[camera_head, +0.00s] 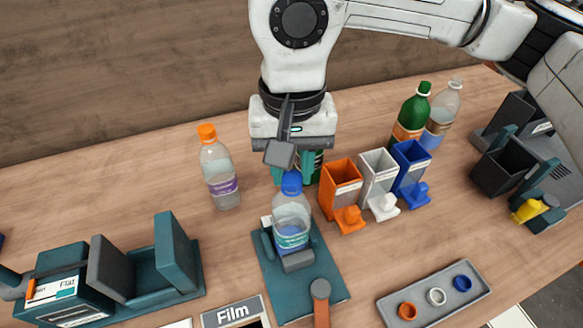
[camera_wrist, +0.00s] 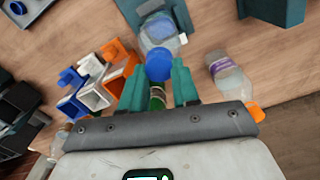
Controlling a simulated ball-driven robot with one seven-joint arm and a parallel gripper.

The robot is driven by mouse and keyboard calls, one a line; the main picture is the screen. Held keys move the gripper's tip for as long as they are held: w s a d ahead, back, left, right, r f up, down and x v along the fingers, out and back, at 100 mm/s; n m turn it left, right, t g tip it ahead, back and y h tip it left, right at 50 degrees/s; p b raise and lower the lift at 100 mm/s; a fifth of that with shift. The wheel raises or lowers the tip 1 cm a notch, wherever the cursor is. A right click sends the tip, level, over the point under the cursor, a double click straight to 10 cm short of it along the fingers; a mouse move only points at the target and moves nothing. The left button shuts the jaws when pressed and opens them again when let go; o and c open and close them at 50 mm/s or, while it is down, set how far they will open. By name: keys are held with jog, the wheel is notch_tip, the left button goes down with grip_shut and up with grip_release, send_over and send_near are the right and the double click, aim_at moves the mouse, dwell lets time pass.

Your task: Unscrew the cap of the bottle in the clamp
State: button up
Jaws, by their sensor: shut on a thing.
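The clear bottle (camera_head: 291,215) with a blue label stands upright in the clamp (camera_head: 328,268), a teal plate with grey jaws. Its blue cap (camera_head: 291,183) is at the top and appears seated on the neck. My gripper (camera_head: 291,178) comes down from above, its teal fingers shut on the cap's sides. In the wrist view the cap (camera_wrist: 158,64) shows at the fingertips (camera_wrist: 159,72), with the bottle (camera_wrist: 160,30) beyond it. The fingers partly hide the cap's sides.
An orange-capped bottle (camera_head: 218,172) stands left of the clamp. Orange (camera_head: 341,183), white (camera_head: 378,175) and blue (camera_head: 411,167) bins stand right, green-capped (camera_head: 411,115) and clear (camera_head: 443,112) bottles behind. A grey tray (camera_head: 420,315) holds coloured rings. A teal station (camera_head: 120,275) stands left.

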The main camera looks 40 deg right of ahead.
dwell(0.3)
jog(key=n+b, duration=0.2)
jog(key=shift+f+n, duration=0.1)
jog(key=shift+n, duration=0.3)
jog(key=shift+n+b, duration=0.5)
jog(key=shift+n, duration=0.7)
jog(key=shift+n+b, duration=0.6)
jog(key=shift+n, duration=0.4)
jog(key=n, duration=0.3)
jog(key=shift+b, duration=0.4)
